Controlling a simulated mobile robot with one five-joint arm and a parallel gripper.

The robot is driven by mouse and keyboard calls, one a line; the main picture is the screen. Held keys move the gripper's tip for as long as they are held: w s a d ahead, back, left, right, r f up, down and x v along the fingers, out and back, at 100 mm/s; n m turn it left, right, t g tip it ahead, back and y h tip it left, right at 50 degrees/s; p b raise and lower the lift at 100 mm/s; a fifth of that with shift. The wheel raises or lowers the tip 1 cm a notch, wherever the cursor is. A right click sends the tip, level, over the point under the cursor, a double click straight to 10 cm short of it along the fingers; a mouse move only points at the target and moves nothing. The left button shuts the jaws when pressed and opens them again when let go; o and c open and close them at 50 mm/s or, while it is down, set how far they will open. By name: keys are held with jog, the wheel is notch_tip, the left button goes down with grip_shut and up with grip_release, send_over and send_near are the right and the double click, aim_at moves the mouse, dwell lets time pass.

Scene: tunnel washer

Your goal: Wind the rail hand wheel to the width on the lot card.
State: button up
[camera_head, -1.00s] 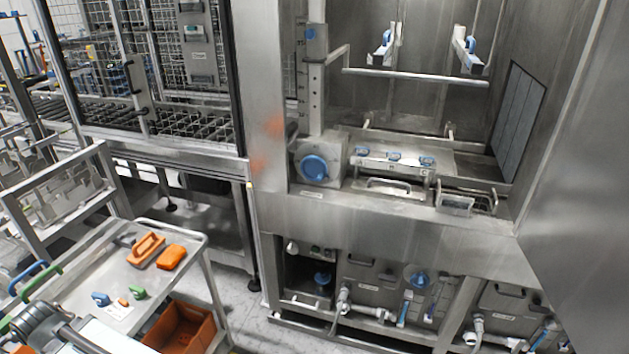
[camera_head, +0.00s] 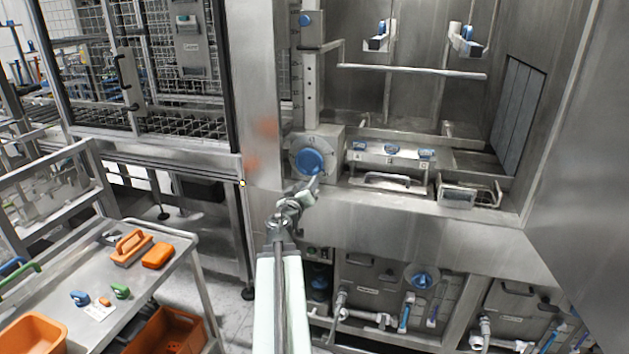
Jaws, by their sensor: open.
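The blue hand wheel (camera_head: 310,161) sits on the front of a grey box at the left of the washer opening, with a pale dial ring around it. A vertical rail with marks (camera_head: 311,95) rises above it. My arm reaches up from the bottom, and my gripper (camera_head: 312,186) is open just below the wheel, overlapping its lower edge in the picture. I cannot tell whether it touches the wheel. A small white card (camera_head: 99,313) lies on the trolley at the lower left; its print is too small to read.
The trolley (camera_head: 150,278) holds orange blocks (camera_head: 157,254) and small blue and green pieces. An orange bin (camera_head: 170,335) stands under it. Right of the wheel are blue knobs (camera_head: 393,153) and a handled drawer. Pipes and valves fill the space below.

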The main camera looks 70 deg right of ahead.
aim_at(315, 171)
jog(key=d, duration=0.8)
jog(key=shift+w, duration=0.2)
grip_shut()
